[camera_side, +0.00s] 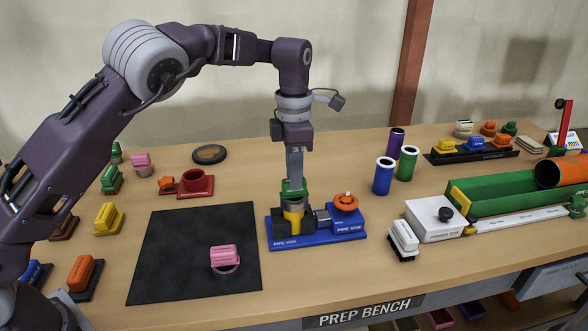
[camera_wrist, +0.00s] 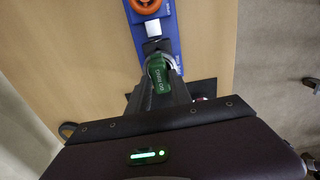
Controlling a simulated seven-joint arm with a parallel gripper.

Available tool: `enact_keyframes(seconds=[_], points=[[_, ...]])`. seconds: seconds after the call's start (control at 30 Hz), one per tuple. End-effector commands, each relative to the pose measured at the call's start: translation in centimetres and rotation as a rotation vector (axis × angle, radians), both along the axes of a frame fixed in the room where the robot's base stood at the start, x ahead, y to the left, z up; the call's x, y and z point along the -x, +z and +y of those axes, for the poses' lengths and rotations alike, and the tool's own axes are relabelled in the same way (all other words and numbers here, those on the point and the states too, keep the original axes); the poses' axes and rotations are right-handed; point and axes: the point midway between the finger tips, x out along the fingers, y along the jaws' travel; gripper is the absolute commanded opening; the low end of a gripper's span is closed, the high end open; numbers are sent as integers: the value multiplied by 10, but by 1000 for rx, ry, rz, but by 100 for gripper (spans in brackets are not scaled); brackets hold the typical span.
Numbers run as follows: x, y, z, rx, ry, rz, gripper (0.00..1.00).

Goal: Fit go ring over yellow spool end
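The yellow spool (camera_side: 292,219) stands upright in the dark jaws of the blue pipe vise (camera_side: 318,238). The go ring has a green handle (camera_side: 293,186) above a grey ring and sits directly over the top of the spool. I cannot tell whether the ring is around the spool end or just resting at its top. My gripper (camera_side: 294,178) points straight down and is shut on the green handle. In the wrist view the handle, lettered as a go ring (camera_wrist: 158,76), lies between my fingers. The spool is hidden there.
The vise's orange handwheel (camera_side: 345,202) stands close to the right of the spool. A pink-handled gauge (camera_side: 224,258) sits on the black mat (camera_side: 180,265) at front left. Blue, green and purple tubes (camera_side: 383,177) stand behind right. A red holder (camera_side: 195,184) is behind left.

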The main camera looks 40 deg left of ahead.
Motion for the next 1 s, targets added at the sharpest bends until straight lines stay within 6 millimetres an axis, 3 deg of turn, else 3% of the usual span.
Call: enact_keyframes(seconds=[0.03,0.1,0.4,0.77,1.0], points=[[0,0,0,0,0,0,37],[0,0,0,0,0,0,49],[0,2,0,0,0,0,49],[-1,45,0,-1,0,-2,49],[0,51,0,0,1,0,49]])
